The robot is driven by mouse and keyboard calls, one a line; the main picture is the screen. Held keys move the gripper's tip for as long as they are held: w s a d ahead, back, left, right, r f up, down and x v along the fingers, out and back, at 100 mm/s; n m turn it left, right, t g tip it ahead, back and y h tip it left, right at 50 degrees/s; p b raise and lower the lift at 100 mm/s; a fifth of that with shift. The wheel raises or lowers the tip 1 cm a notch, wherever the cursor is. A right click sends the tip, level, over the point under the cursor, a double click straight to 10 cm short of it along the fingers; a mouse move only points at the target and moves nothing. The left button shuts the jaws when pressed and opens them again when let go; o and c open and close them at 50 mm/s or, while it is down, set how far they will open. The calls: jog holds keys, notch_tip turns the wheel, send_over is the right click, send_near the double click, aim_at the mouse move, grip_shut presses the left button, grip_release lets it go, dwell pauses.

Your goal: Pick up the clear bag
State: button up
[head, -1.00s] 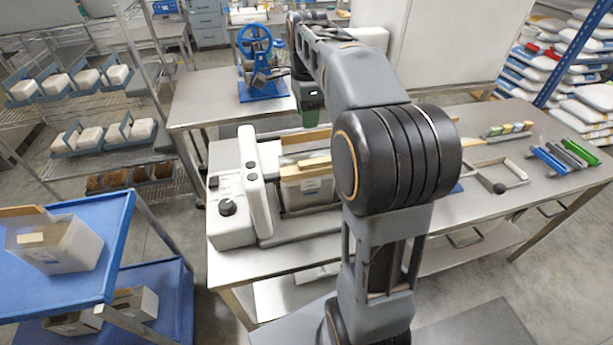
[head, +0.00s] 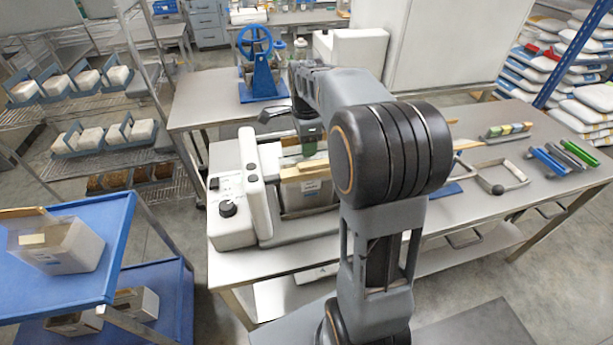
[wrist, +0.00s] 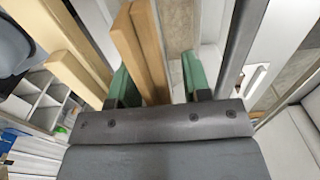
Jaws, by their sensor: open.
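A clear bag (head: 303,192) with pale contents and a small label stands in the bay of the white machine on the steel table. Light wooden bars (head: 308,172) lie across its top. My gripper (head: 309,147) is over the bag's top, pointing down. In the wrist view, its green fingers (wrist: 158,83) are open, with two wooden bars (wrist: 142,45) running between them. The bars are closer to the left finger, and a gap shows before the right one. I cannot tell whether a finger touches them. The bag's body is mostly hidden in the wrist view.
The white machine (head: 233,208) has a raised arm left of the bag. A blue wheeled device (head: 262,65) stands behind. Blue and green tools (head: 550,160) lie at the table's right.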

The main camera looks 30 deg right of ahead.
jog(key=shift+c, duration=0.4)
grip_shut()
jog(key=shift+r, duration=0.2)
